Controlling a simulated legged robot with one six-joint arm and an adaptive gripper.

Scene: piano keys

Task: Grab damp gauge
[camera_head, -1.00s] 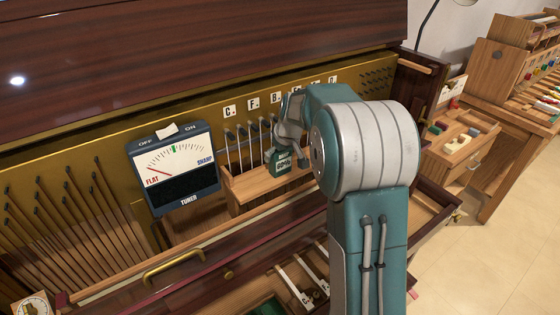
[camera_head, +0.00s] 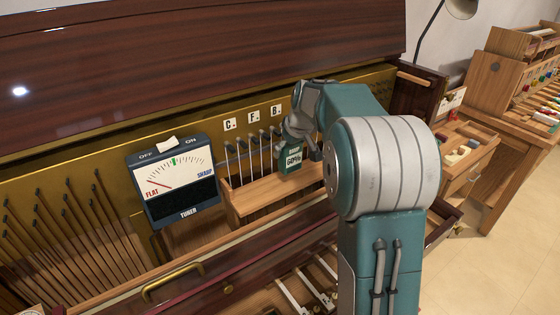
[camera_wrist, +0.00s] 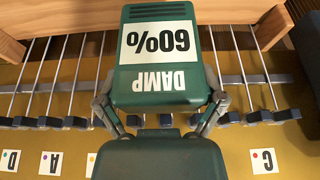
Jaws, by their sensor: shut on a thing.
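The damp gauge (camera_head: 291,161) is a small green block with a white label reading "60%" and "DAMP". In the wrist view the damp gauge (camera_wrist: 158,60) fills the upper middle, its label upside down. My gripper (camera_head: 300,134) is shut on it, and in the wrist view my gripper's fingers (camera_wrist: 160,110) sit on both sides of its near end. In the head view the gauge is above or at the wooden ledge of the piano; whether it touches the ledge cannot be told. My arm hides the area to the right.
The tuner (camera_head: 173,182) with a dial stands left of the ledge. Metal rods with dark heads (camera_wrist: 270,117) run close behind the gauge. A wooden ledge (camera_head: 262,193) lies below. A side table (camera_head: 466,150) stands at right.

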